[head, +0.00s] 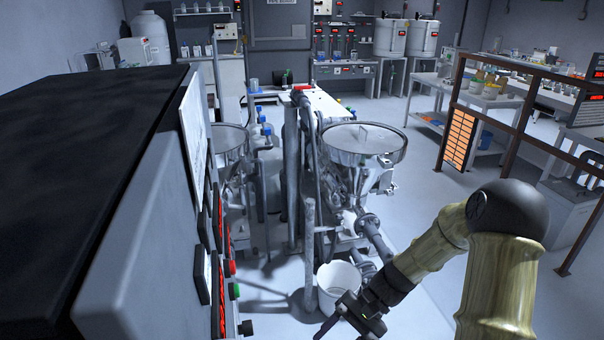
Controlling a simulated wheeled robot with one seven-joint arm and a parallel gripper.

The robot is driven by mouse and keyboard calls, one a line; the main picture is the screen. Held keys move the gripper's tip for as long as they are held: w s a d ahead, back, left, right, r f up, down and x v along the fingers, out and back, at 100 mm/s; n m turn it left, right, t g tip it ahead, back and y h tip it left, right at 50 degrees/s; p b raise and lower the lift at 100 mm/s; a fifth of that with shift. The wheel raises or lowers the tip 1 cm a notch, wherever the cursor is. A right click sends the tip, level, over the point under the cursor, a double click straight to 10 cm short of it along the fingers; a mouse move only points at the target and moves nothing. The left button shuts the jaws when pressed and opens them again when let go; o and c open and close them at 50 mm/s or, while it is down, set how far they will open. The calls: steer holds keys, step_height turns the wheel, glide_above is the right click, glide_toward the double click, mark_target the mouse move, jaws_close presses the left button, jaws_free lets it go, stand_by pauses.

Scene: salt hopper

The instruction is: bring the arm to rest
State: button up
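My arm comes in from the lower right of the head view, bent at a dark elbow, and slopes down to the left. My gripper (362,318) is at the bottom of the picture, in front of and partly over a white bucket (341,277) on the floor. Whether the gripper touches the bucket is not clear. The fingers are small, dark and partly cut off, so their opening does not show. A metal salt hopper (362,142) with a round top and a flat lid stands behind the bucket, apart from my gripper.
A dark-topped cabinet (95,120) with red and green buttons fills the left side. A second hopper (229,140) stands behind it. A brown railing (530,88) and lab benches (490,97) run along the right. The floor between hopper and railing is open.

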steer(key=s+d+r+n+t+h+p, duration=0.3)
steer(key=d+r+t+h, duration=0.4)
steer(key=r, duration=0.4)
steer(key=shift+s+d+r+n+t+h, duration=0.2)
steer(key=shift+s+d+n+t+h, duration=0.35)
steer(key=shift+h, duration=0.55)
steer(key=shift+s, duration=0.1)
